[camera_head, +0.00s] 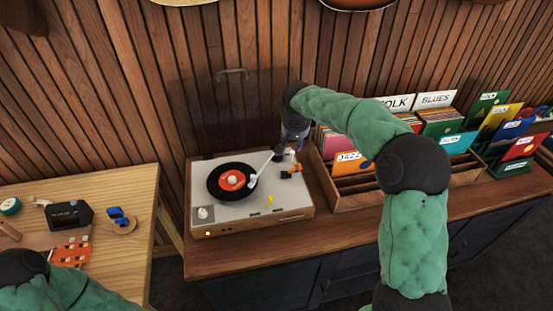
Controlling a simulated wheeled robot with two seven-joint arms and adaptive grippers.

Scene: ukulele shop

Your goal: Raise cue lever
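A record player (245,213) with a pale grey top stands on the dark wooden cabinet. A black record (218,193) with an orange label lies on its platter. The white tonearm (263,163) slants from the upper right, its head end at the record's right side. A small orange part (292,173) sits by the tonearm's base, and a small yellow part (269,199) lies nearer the front; I cannot tell which is the cue lever. My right gripper (284,150) points down at the tonearm's base. Its fingers are small and dark, so their opening is unclear. My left gripper is out of sight.
A wooden record crate (345,207) with JAZZ, FOLK and BLUES dividers stands close on the right. A green record rack (514,167) is farther right. A light wooden table (130,180) with small tools is at left. The slatted wall is behind.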

